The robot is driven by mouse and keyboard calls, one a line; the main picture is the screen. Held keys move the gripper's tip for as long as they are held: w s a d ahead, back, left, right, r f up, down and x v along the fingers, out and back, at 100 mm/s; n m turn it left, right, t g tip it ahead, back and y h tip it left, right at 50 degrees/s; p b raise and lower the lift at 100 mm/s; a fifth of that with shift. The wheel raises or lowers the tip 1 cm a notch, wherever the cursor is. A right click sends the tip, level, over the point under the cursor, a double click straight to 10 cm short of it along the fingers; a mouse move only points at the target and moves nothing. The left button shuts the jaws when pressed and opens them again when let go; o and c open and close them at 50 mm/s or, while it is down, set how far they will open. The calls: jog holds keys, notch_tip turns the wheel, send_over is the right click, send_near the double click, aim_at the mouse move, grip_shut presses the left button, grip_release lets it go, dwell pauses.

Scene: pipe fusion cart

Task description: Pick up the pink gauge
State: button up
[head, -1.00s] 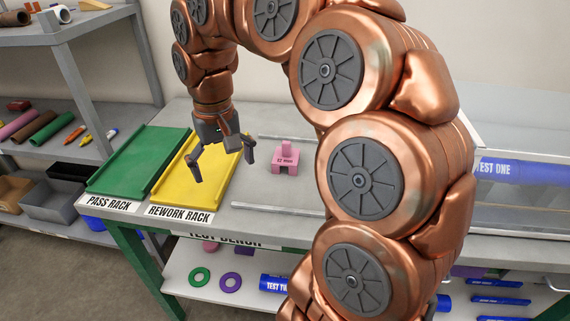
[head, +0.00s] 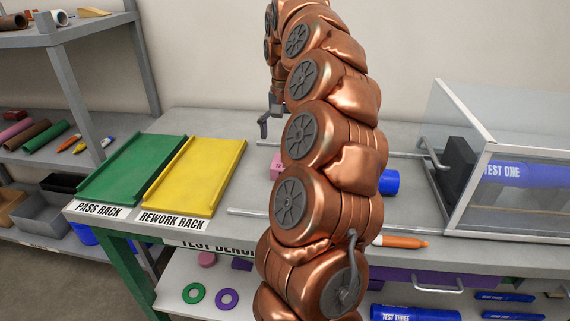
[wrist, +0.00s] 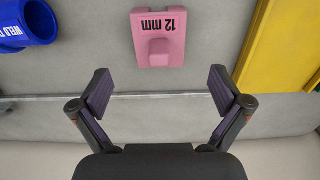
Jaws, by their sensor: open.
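The pink gauge (wrist: 158,38) lies on the grey bench top, with "12 mm" printed on its face and a raised block in its middle. In the wrist view it is at top centre, beyond the fingertips and apart from them. In the head view only a small pink part (head: 276,167) shows, as my arm hides the rest. My gripper (wrist: 161,82) is open and empty, its fingers spread wide on either side of the gauge's line. In the head view one finger of my gripper (head: 265,127) shows behind the arm.
A blue pipe (wrist: 27,25) lies left of the gauge in the wrist view. The yellow rework rack (head: 196,178) and green pass rack (head: 130,168) are at the bench's left. A clear-walled case (head: 505,205) stands right. An orange marker (head: 400,241) lies near the front edge.

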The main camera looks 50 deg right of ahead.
jog(key=shift+s+a+f, duration=0.1)
jog(key=shift+s+f, duration=0.05)
jog(key=shift+f, duration=1.3)
jog(key=shift+s+a+f, duration=0.1)
jog(key=shift+f, duration=1.35)
jog(key=shift+w+d+f, duration=0.1)
jog(key=shift+f, duration=0.3)
jog(key=c, duration=1.2)
jog(key=shift+r, duration=0.1)
